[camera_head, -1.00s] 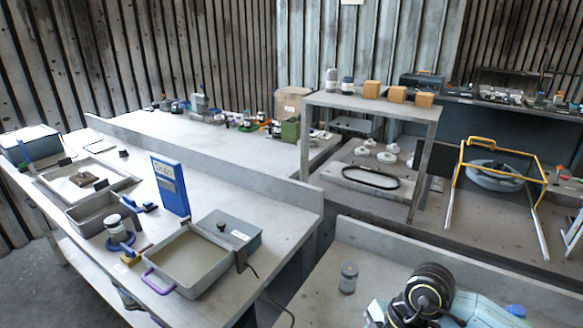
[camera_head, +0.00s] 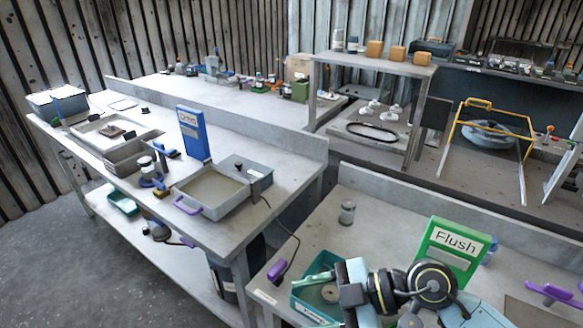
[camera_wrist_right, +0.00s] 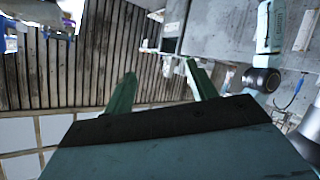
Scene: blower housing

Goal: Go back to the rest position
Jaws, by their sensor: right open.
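My right gripper (camera_wrist_right: 160,78) shows in the wrist view with its two green fingers apart and nothing between them. Beyond the fingers are a slatted wall and a grey bench seen at a slant. In the head view my right arm is at the bottom right, above the near bench, in front of a green sign reading Flush (camera_head: 455,245). A teal tray (camera_head: 302,308) lies just left of the arm, partly hidden by it. My left gripper is not in the head view.
The left bench (camera_head: 285,200) holds a blue sign (camera_head: 194,135), a grey basin with a purple handle (camera_head: 235,206), and other trays. A small jar (camera_head: 347,212) and a purple-handled item (camera_head: 277,270) are on the near bench. A metal shelf (camera_head: 370,66) stands behind.

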